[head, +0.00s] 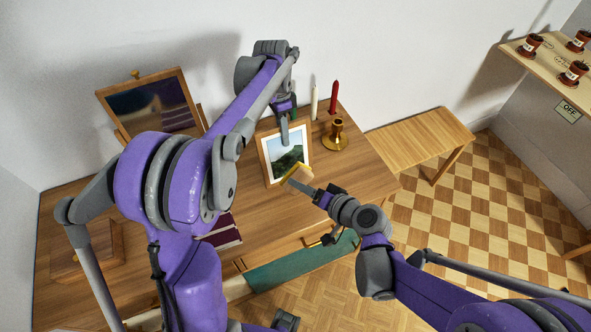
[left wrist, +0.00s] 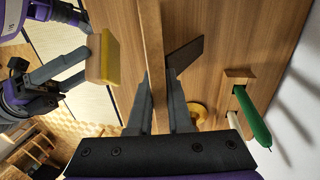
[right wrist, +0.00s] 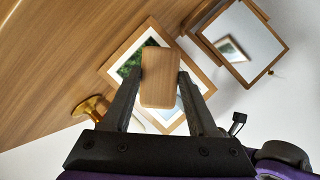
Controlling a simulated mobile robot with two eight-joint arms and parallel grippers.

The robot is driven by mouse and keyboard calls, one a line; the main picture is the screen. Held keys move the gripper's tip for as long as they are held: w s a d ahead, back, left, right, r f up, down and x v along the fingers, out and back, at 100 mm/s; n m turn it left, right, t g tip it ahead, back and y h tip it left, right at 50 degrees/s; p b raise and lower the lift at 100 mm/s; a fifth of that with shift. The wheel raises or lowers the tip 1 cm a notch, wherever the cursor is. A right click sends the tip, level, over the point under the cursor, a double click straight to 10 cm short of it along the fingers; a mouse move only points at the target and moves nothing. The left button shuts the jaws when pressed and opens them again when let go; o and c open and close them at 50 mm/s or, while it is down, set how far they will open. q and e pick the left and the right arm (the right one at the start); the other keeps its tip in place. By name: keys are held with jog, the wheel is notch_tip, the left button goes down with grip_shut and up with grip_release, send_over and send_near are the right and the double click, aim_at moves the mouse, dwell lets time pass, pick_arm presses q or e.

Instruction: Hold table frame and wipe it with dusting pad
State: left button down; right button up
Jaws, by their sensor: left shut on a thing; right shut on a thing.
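The table frame (head: 266,165), a wooden picture frame with a green landscape, stands tilted on the wooden desk. My left gripper (head: 284,138) is shut on its upper edge; in the left wrist view the frame (left wrist: 152,40) runs edge-on between the fingers. My right gripper (head: 308,187) is shut on the dusting pad (head: 300,173), a wooden block with a yellow face. The pad is in front of the picture's lower right corner. In the right wrist view the pad (right wrist: 158,80) hides part of the picture. I cannot tell whether pad and frame touch.
A brass candle holder (head: 336,136), a red candle (head: 333,97) and a white candle (head: 314,102) stand right of the frame. A mirror (head: 150,103) stands back left. A wooden box (head: 88,254) lies front left. A bench (head: 415,138) stands right of the desk.

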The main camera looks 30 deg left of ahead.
aim_at(290, 189)
jog(key=s+a, duration=0.1)
jog(key=a, duration=0.1)
jog(key=shift+s+a, duration=0.35)
jog(key=shift+s, duration=0.05)
jog(key=shift+w+a+f, duration=0.3)
jog(key=shift+w+a, duration=0.45)
jog(key=shift+a, duration=0.05)
jog(key=shift+w+a+f, duration=0.25)
jog(key=shift+w+a, duration=0.45)
jog(key=shift+a, duration=0.1)
jog(key=shift+w+a+f, duration=0.15)
jog(key=shift+w+a, duration=0.3)
jog(key=shift+a, duration=0.1)
jog(key=shift+w+d, duration=0.55)
jog(key=shift+w+d, duration=0.4)
jog(key=shift+w, duration=0.2)
jog(key=shift+w, duration=0.1)
dwell(0.3)
jog(key=shift+w+d, duration=0.5)
jog(key=shift+w, duration=0.05)
